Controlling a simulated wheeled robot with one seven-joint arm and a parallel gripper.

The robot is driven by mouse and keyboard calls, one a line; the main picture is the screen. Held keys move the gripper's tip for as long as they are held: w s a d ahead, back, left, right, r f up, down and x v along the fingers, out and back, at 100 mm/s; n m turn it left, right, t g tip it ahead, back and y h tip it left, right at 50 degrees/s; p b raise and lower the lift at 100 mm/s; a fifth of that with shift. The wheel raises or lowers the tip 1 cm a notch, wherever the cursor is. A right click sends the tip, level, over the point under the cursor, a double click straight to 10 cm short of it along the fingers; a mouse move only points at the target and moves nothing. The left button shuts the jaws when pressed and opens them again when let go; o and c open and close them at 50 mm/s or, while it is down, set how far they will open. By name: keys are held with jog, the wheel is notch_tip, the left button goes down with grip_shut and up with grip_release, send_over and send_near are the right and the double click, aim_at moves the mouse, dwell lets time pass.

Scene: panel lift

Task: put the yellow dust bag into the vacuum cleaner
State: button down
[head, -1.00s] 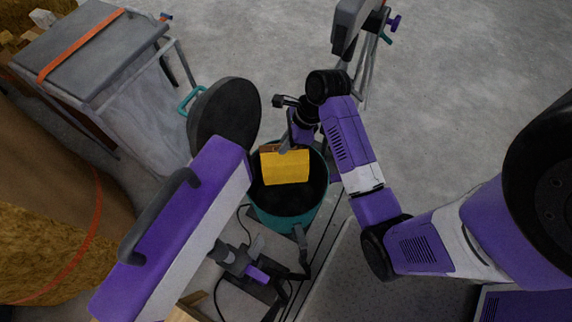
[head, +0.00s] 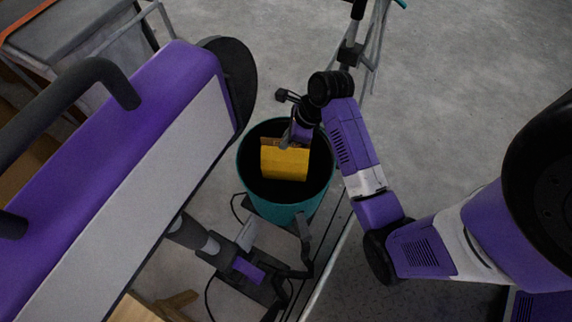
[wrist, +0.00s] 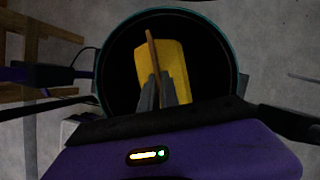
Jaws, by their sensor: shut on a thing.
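The yellow dust bag (head: 285,161), with a brown edge plate, is held by my gripper (head: 287,140) over the open mouth of the teal vacuum canister (head: 270,208). My gripper is shut on the plate. In the wrist view the bag (wrist: 172,66) and the gripper fingers (wrist: 159,95) show in front of the canister's dark inside, within its teal rim (wrist: 236,58). I cannot tell how deep the bag hangs.
A large purple and white panel with dark handles (head: 150,165) fills the left side, close to the canister. A grey-topped cart (head: 70,40) stands at the back left. A dark and purple floor tool (head: 245,268) lies in front. Open floor (head: 450,80) is at the back right.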

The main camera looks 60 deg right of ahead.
aim_at(301, 156)
notch_tip(301, 156, down, 19)
jog(key=b, duration=0.8)
jog(key=shift+f+b, duration=0.2)
jog(key=shift+b, duration=0.2)
jog(key=shift+f, duration=0.1)
jog(key=c, duration=1.6)
grip_release()
jog(key=p+v, duration=0.5)
jog(key=v, duration=0.7)
jog(key=shift+p, duration=0.4)
